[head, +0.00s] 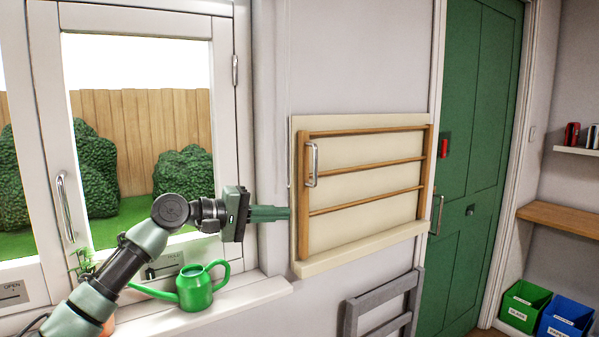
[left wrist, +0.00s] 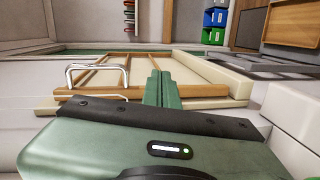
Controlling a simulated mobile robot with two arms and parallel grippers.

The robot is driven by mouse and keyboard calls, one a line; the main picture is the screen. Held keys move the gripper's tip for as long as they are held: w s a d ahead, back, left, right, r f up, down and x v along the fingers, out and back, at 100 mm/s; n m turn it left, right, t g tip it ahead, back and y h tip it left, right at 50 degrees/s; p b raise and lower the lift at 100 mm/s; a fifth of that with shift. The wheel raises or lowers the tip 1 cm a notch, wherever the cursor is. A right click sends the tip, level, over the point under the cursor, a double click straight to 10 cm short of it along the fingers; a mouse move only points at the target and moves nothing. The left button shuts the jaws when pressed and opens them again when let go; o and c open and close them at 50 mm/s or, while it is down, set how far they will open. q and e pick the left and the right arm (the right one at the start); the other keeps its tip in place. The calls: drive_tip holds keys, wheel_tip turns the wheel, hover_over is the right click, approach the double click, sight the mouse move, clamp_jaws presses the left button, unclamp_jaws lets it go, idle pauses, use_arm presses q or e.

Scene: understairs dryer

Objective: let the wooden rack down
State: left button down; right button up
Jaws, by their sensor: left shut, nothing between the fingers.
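The wooden rack (head: 365,208) is folded up flat against its cream wall panel (head: 380,237), with several rails across it. A metal handle (head: 312,165) is fixed at its upper left. The rack also shows sideways in the left wrist view (left wrist: 128,85), with the handle (left wrist: 96,70) to the left of my fingers. My left gripper (head: 288,213) is shut and empty. Its fingertips are close to the panel's left edge, below the handle; I cannot tell whether they touch it. My right gripper is not in view.
A green watering can (head: 195,288) stands on the windowsill (head: 235,292) below my left arm. A grey folded frame (head: 383,308) leans below the rack. A green door (head: 472,160) is to the right. Green (head: 525,305) and blue (head: 566,318) bins stand at the far right.

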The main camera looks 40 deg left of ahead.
use_arm(q)
drive_tip(key=n+t, duration=0.2)
approach(300, 171)
drive_tip(key=s+d+r, duration=0.1)
drive_tip(key=s+d, duration=0.1)
drive_tip(key=s, duration=0.1)
drive_tip(key=p+x, duration=0.5)
drive_tip(key=x, duration=0.4)
drive_tip(key=shift+w+r+p, duration=0.15)
drive_tip(key=shift+p, duration=0.15)
drive_tip(key=shift+w+d+f, duration=0.15)
drive_tip(key=shift+w+f, duration=0.05)
drive_tip(key=shift+w, duration=0.2)
